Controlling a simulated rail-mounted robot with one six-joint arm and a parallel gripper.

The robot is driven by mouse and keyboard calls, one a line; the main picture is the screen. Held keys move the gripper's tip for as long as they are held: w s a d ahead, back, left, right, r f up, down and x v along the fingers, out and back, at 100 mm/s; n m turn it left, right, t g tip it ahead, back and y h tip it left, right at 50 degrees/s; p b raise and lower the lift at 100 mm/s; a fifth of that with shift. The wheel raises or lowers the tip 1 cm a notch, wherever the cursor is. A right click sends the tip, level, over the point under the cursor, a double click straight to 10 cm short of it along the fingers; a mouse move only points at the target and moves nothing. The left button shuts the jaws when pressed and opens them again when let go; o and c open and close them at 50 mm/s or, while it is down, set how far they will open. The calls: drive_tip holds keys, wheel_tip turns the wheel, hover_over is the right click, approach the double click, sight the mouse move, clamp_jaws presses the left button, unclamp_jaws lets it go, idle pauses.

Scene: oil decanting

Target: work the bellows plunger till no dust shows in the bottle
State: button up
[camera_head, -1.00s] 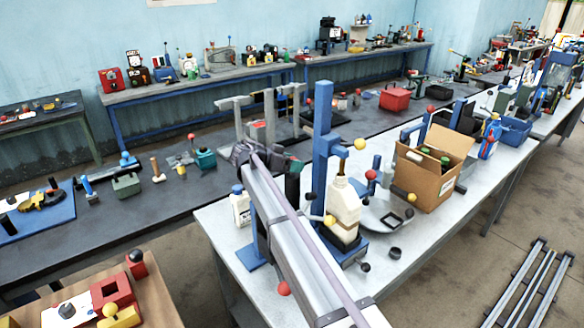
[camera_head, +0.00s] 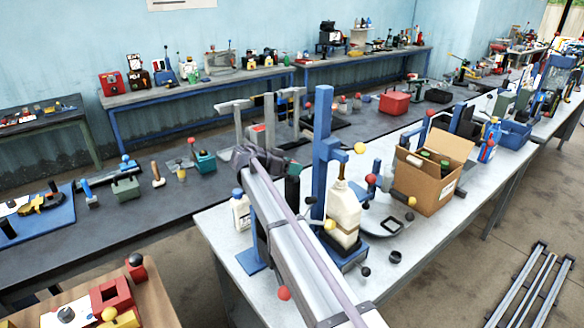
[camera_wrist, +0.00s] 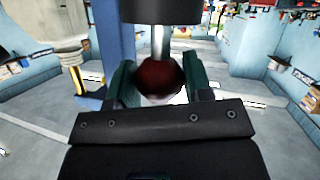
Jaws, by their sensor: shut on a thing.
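The cream bottle (camera_head: 341,204) stands upright at the blue post (camera_head: 322,150) on the near bench. A darker band shows low on it; I cannot tell whether that is dust. Part of a pale bottle-like body (camera_wrist: 55,22) also shows at the upper left of the wrist view. My gripper (camera_wrist: 160,84) has its green fingers shut on a dark red ball knob (camera_wrist: 160,76), on a metal rod (camera_wrist: 160,43) under a black cylinder (camera_wrist: 160,9). In the head view my arm hides the knob, and a dark cylinder (camera_head: 292,190) stands beside the gripper.
A white bottle (camera_head: 241,211) with a blue cap stands left of my arm. A grey dish (camera_head: 383,222), a black cup (camera_head: 395,256) and a cardboard box (camera_head: 425,187) holding bottles stand to the right. The bench's front right (camera_head: 420,245) is mostly clear.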

wheel_tip(320, 180, up, 6)
drive_tip(key=p, duration=0.5)
drive_tip(key=shift+f, duration=0.1)
drive_tip(key=shift+w+f, duration=0.1)
drive_tip(key=shift+f, duration=0.15)
drive_tip(key=o, duration=1.3)
drive_tip(key=p+v, duration=0.4)
drive_tip(key=v, duration=0.7)
